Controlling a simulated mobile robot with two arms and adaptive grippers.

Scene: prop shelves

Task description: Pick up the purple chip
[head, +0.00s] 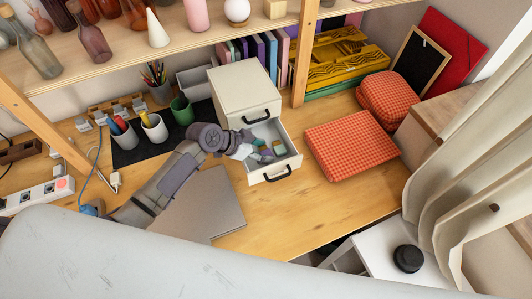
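A white two-drawer cabinet (243,92) stands on the wooden desk. Its lower drawer (290,164) is pulled out toward me. Several small coloured pieces (279,149), green, bluish and pale, lie in it. They are too small to tell which one is the purple chip. My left arm reaches in from the lower left, and my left gripper (247,151) is at the drawer's left side, next to the pieces. The fingers are too small and partly hidden to tell whether they are open or shut, or hold anything. My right gripper is not in view.
A grey laptop-like slab (212,203) lies under my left arm. Pen cups (154,128) stand left of the cabinet. An orange checked cushion (345,144) lies to the right. A shelf (170,48) with bottles hangs above. Clear desk (300,212) lies in front of the drawer.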

